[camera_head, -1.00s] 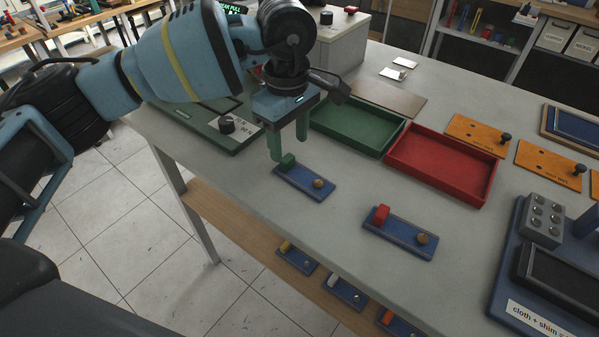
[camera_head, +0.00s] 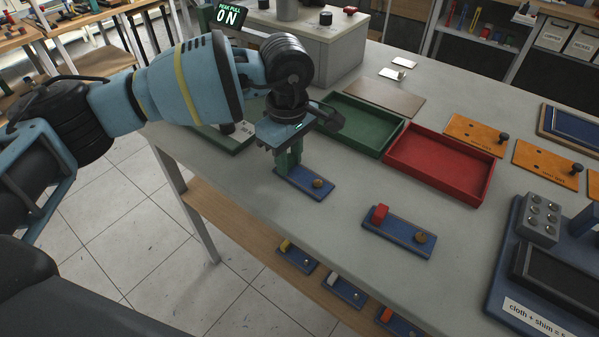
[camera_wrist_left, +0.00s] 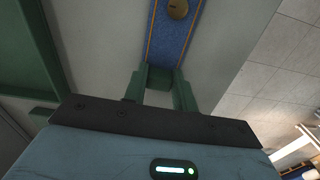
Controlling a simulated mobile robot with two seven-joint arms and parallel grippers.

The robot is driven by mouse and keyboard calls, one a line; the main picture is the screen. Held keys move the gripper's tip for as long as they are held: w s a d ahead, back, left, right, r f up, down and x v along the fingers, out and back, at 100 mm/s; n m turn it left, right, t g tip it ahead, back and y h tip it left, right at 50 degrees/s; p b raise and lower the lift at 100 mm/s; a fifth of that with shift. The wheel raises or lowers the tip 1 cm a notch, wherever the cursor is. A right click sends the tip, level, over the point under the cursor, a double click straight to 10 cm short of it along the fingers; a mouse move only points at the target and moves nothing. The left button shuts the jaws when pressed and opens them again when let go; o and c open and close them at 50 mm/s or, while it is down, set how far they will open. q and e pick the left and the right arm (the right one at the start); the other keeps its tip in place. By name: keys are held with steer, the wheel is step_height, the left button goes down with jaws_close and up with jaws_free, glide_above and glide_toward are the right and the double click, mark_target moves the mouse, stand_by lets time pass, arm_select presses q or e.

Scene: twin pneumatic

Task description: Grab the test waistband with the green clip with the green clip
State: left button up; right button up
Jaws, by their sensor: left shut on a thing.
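The blue waistband strip (camera_head: 309,187) lies flat on the grey table, with a brass knob (camera_head: 318,183) at its right end. In the left wrist view the strip (camera_wrist_left: 172,38) shows its yellow edge lines and the knob (camera_wrist_left: 178,9). My left gripper (camera_head: 289,164) points down at the strip's left end, its green fingers around the green clip. In the wrist view the clip (camera_wrist_left: 159,76) sits between the two fingers, at the strip's near end. The fingers are shut on it; the head view mostly hides it. My right gripper is not in view.
A similar blue strip with a red clip (camera_head: 380,213) lies to the right. A green tray (camera_head: 392,134) and a red tray (camera_head: 438,183) stand behind. A grey box (camera_head: 340,52) is at the back. The table's front edge is close to the strip.

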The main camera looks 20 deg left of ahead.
arm_select(q)
steer(key=shift+c, duration=0.9)
steer(key=shift+r, duration=0.5)
steer(key=r, duration=0.1)
steer(key=s+r, duration=0.1)
steer(key=shift+d+r, duration=0.15)
steer(key=shift+r, duration=0.15)
steer(key=s+d, duration=0.1)
steer(key=s, duration=0.6)
steer(key=s+d+r+b, duration=0.1)
steer(key=s+d, duration=0.1)
steer(key=s, duration=0.5)
steer(key=shift+s+d+r, duration=0.2)
steer(key=shift+s+d, duration=0.05)
steer(key=shift+s, duration=0.05)
